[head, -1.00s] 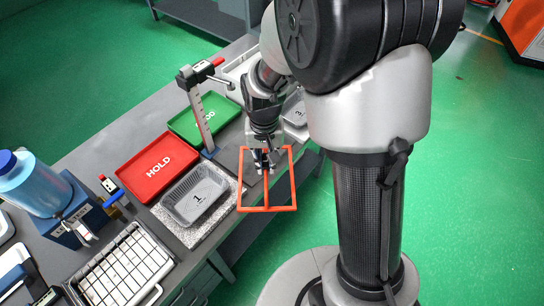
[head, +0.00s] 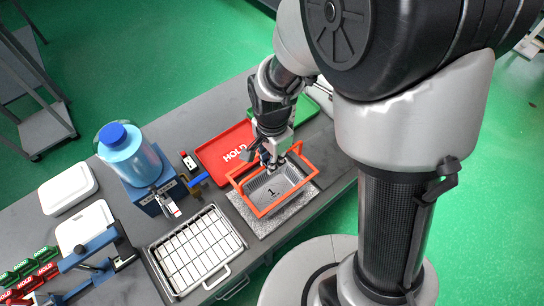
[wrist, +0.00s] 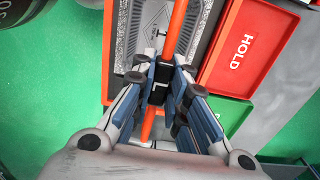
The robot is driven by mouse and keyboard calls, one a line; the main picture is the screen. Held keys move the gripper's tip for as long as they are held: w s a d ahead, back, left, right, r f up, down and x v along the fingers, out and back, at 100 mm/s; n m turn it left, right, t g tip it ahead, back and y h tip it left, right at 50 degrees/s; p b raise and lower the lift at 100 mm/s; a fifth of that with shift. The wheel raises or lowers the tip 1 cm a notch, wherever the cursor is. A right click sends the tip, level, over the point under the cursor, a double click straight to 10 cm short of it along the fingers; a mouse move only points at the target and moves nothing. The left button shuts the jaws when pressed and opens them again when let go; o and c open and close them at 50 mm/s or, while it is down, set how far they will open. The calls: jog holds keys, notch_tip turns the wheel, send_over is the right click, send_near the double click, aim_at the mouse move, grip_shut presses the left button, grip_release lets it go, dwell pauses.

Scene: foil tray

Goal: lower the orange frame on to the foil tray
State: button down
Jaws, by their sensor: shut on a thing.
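My gripper (head: 272,164) is shut on the crossbar of the orange frame (head: 245,198). The frame is over the grey foil tray (head: 287,183) marked 1, and its outline roughly surrounds the tray in the head view. I cannot tell whether the frame touches the tray or hangs just above it. In the wrist view, the orange bar (wrist: 178,30) runs between the blue-padded fingers of the gripper (wrist: 160,88). Part of the tray (wrist: 150,32) shows beyond them, to the left of the bar. The arm and gripper hide the far corner of the frame.
The tray stands on a speckled slab (head: 308,199) near the bench edge. A red HOLD tray (head: 215,154) and a green tray (head: 318,108) lie behind. A wire rack (head: 196,251) and a blue bottle on a stand (head: 128,158) are to the left.

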jog(key=shift+d+f+b, duration=0.15)
jog(key=shift+f+b, duration=0.4)
jog(key=shift+f, duration=0.25)
notch_tip(320, 180, down, 6)
jog(key=b, duration=0.4)
jog(key=shift+b, duration=0.35)
jog(key=shift+f+b, duration=2.25)
jog(key=shift+f, duration=0.65)
dwell(1.2)
jog(key=c, duration=2)
grip_release()
jog(key=shift+c, duration=0.2)
jog(key=o, duration=0.5)
notch_tip(320, 180, up, 12)
